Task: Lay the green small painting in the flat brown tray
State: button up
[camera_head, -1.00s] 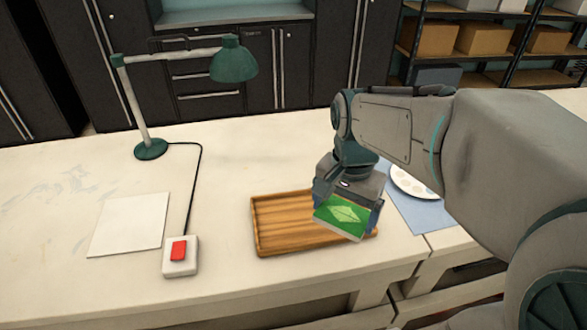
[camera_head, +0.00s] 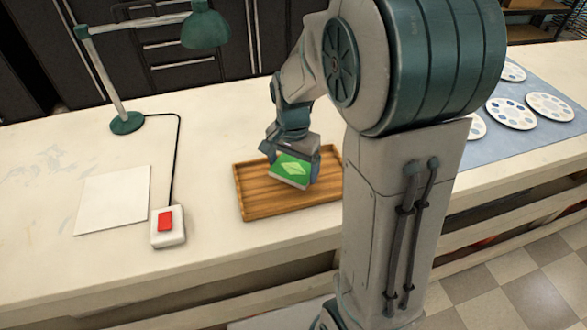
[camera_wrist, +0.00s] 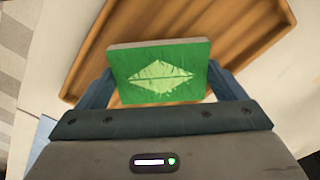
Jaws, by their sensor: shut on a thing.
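The green small painting (camera_head: 291,169) has a pale green leaf-like shape on it. My gripper (camera_head: 291,163) is shut on it, and it is tilted with its face toward the head camera. In the wrist view the painting (camera_wrist: 159,72) sits between the two fingers of my gripper (camera_wrist: 165,92). The flat brown tray (camera_head: 256,206) lies on the white table, below and behind the painting in the head view. The tray (camera_wrist: 238,22) also shows beyond the painting in the wrist view. I cannot tell whether the painting touches the tray. My arm hides the tray's right end.
A white switch box with a red button (camera_head: 167,225) stands left of the tray, its cord running to a green lamp (camera_head: 205,27). A white sheet (camera_head: 113,200) lies further left. White palettes (camera_head: 511,113) lie on a blue mat (camera_head: 545,137) at the right.

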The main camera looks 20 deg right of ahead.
aim_at(293, 169)
jog(key=shift+f, duration=1.15)
jog(key=shift+f, duration=0.1)
jog(key=o, duration=0.8)
notch_tip(293, 169, up, 12)
jog(key=s+n+t, duration=0.3)
jog(key=s+n, duration=0.6)
jog(key=s, duration=0.5)
jog(key=shift+s+f, duration=0.35)
jog(key=shift+d, duration=0.15)
